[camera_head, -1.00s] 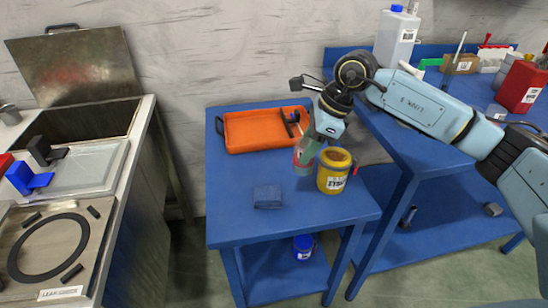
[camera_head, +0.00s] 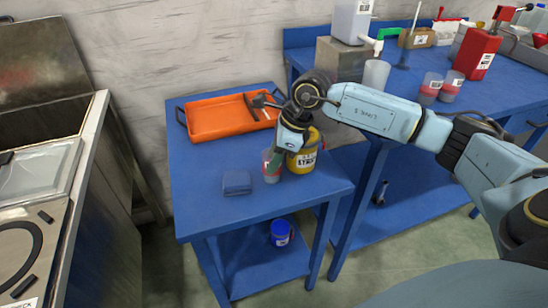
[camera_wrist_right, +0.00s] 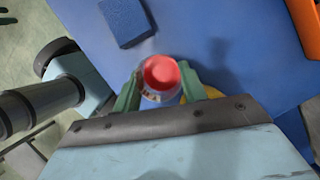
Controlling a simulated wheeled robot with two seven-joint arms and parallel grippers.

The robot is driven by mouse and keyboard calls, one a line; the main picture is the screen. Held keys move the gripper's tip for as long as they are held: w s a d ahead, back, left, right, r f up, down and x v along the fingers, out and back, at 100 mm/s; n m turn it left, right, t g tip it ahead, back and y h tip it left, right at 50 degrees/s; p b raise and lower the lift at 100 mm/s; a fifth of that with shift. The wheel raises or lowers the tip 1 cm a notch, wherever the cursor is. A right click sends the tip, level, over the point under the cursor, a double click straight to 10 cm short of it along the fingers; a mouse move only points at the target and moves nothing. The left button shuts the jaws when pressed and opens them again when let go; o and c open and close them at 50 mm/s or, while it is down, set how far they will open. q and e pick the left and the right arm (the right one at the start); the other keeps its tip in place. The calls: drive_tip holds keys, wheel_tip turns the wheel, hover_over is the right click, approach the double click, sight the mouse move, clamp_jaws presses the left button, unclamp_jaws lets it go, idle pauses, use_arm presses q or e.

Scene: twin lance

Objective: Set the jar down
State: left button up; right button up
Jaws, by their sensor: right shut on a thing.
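The jar (camera_head: 271,167) is a small clear cup with red in it, just left of the yellow tin on the small blue table (camera_head: 210,212). My right gripper (camera_head: 279,160) is shut on the jar and reaches down to it from above. In the right wrist view the jar (camera_wrist_right: 160,78) shows its red top between the two green fingers (camera_wrist_right: 157,88). It looks upright and at or close to the table top; I cannot tell whether its base touches. My left gripper is not in view.
The yellow tin (camera_head: 304,163) stands close beside the jar. A blue sponge block (camera_head: 237,182) lies to the left and an orange tray (camera_head: 205,124) behind. The table's front left is clear. The bench (camera_head: 400,115) at right holds two similar jars and a red bottle (camera_head: 477,50).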

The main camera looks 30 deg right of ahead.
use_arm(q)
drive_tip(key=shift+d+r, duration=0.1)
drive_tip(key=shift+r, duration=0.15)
use_arm(e)
drive_tip(key=o, duration=1.1)
drive_tip(key=shift+c, duration=0.2)
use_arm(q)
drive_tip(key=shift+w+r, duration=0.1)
use_arm(e)
drive_tip(key=shift+r, duration=0.1)
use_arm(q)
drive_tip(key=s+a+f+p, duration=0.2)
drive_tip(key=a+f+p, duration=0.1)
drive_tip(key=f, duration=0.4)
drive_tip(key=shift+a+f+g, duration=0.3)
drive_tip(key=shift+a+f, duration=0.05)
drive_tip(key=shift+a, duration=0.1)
use_arm(e)
drive_tip(key=v, duration=1.2)
drive_tip(key=shift+a, duration=0.15)
